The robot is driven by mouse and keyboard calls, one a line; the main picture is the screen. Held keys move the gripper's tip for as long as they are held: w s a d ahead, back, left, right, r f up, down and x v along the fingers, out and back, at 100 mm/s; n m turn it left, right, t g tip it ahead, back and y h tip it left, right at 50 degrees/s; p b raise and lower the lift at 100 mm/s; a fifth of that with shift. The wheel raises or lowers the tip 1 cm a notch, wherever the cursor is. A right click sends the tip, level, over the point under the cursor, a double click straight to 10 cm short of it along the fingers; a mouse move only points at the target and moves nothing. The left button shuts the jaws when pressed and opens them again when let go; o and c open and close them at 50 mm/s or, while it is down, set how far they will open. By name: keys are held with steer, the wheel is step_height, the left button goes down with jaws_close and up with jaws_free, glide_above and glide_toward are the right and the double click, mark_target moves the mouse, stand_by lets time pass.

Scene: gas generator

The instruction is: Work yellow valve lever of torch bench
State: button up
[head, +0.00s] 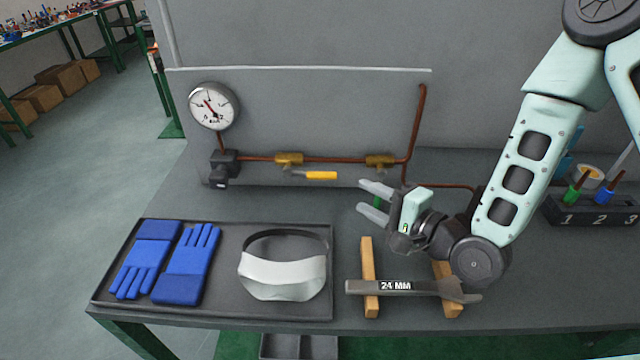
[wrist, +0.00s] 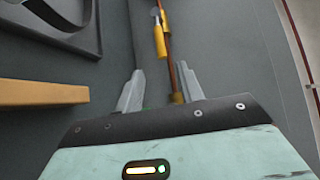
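The yellow valve lever (head: 321,175) sticks out to the right from the left brass valve (head: 289,159) on the copper pipe, roughly along the pipe. My gripper (head: 368,198) is open and empty, right of the lever and apart from it, its fingers pointing left. In the wrist view the yellow lever (wrist: 160,42) shows ahead, beyond the open fingers of my gripper (wrist: 160,85). A second brass valve (head: 381,161) sits close behind my fingers. A small green part (head: 378,202) shows between the fingers, mostly hidden; it may be that valve's lever.
A pressure gauge (head: 213,106) stands left on the pipe. A tray (head: 222,312) holds blue gloves (head: 187,262) and a face shield (head: 283,275). The bench between lever and tray is clear.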

mark_target(330, 178)
steer(key=p+x, duration=0.2)
steer(key=x, duration=1.2)
jaws_close()
